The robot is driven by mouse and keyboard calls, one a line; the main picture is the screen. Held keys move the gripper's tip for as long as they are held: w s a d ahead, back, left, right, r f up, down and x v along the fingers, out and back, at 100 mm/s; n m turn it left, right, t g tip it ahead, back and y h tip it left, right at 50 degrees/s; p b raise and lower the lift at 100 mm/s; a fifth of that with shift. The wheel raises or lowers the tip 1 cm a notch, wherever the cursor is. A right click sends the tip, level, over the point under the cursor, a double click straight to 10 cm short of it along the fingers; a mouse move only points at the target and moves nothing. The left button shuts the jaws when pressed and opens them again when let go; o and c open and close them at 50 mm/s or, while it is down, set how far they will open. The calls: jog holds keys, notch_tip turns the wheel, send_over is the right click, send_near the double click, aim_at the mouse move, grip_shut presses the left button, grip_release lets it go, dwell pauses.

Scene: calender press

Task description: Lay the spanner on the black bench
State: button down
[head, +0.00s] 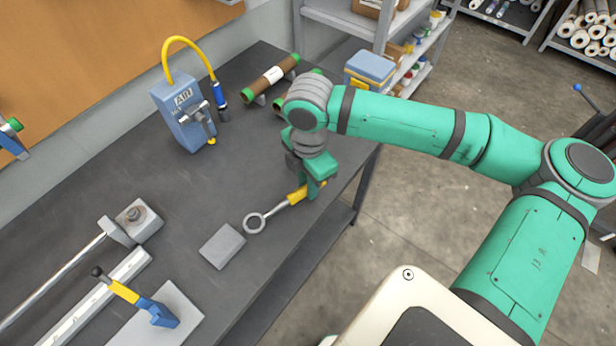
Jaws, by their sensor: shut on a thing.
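The spanner (264,219) has a steel ring end and a yellow handle. My gripper (312,190) is shut on the yellow handle, near the right edge of the black bench (205,185). The ring end points down and left in the picture, close to the grey block. The spanner is over the bench top; I cannot tell whether it touches the surface. My fingers hide the far end of the handle.
A grey block (222,246) lies just left of the ring end. A blue air unit (184,112) with a yellow hose stands behind. A brown roll (270,78) lies at the back. A yellow-handled lever (124,290) is at front left. The bench middle is clear.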

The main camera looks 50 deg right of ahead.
aim_at(308, 201)
jog(key=shift+w+f, duration=0.1)
jog(key=shift+f, duration=2.4)
jog(key=c, duration=1.5)
grip_release()
jog(key=shift+f, duration=0.15)
notch_tip(308, 201, up, 12)
jog(key=shift+w+d+f, duration=0.1)
jog(key=shift+f, duration=0.15)
